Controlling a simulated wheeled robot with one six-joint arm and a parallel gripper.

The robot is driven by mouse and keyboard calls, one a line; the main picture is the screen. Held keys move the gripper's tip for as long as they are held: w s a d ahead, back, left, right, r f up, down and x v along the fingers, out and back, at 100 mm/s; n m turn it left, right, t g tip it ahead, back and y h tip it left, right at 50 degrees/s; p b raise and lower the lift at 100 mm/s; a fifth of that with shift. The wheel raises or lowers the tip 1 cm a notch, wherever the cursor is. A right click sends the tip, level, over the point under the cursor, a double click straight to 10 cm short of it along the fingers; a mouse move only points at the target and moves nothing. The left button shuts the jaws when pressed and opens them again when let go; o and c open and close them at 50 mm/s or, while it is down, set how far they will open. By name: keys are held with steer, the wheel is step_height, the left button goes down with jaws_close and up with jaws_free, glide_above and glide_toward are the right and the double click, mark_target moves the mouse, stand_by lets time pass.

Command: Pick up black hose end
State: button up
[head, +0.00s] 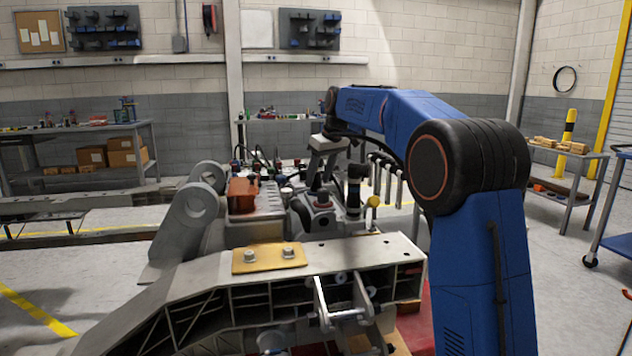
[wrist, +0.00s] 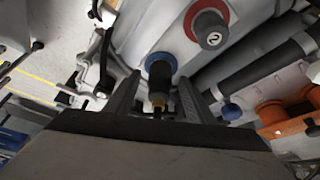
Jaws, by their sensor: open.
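A black hose end (wrist: 159,76) shows in the wrist view, at a round port with a blue ring (wrist: 160,58). A brass-coloured part (wrist: 158,101) shows at its near end. My gripper (wrist: 160,84) is open, with one finger on each side of the hose end. I cannot tell whether either finger touches it. In the head view my gripper (head: 321,172) points down over the middle of the fixture, and the hose end between the fingers cannot be made out there.
A red-ringed knob marked 2 (wrist: 208,29) sits close by, up and right in the wrist view. Dark pipes (wrist: 262,68) and an orange part (wrist: 284,112) lie to the right. In the head view, a yellow plate (head: 269,258) lies on the near beam, and upright rods (head: 385,180) stand right of the gripper.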

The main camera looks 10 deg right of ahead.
steer(key=shift+x, duration=0.85)
jaws_close()
steer(key=shift+r, duration=0.1)
step_height(320, 180, up, 10)
